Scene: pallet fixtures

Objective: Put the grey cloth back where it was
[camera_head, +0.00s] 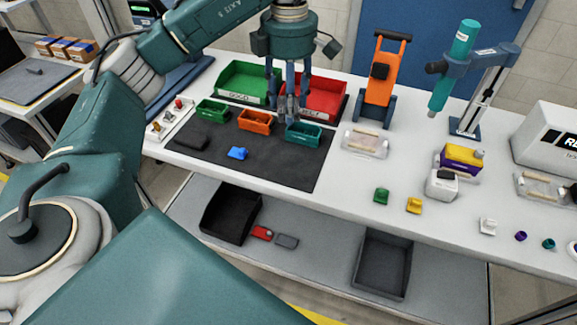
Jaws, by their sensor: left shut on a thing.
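My left gripper (289,112) reaches down from the top and is shut, with its fingertips at the back left of the teal bin (305,138), in front of the red bin. What is between the fingers is too small and hidden to make out. A dark grey, flat, cloth-like piece (193,138) lies on the left part of the black mat (285,178). I cannot tell for sure which is the grey cloth. My right gripper is not in view.
A green bin (245,80) and a red bin (325,98) stand behind small green (212,110) and orange (255,121) bins. A blue part (238,153) lies on the mat. An orange stand (383,78) is to the right. The mat's front right is clear.

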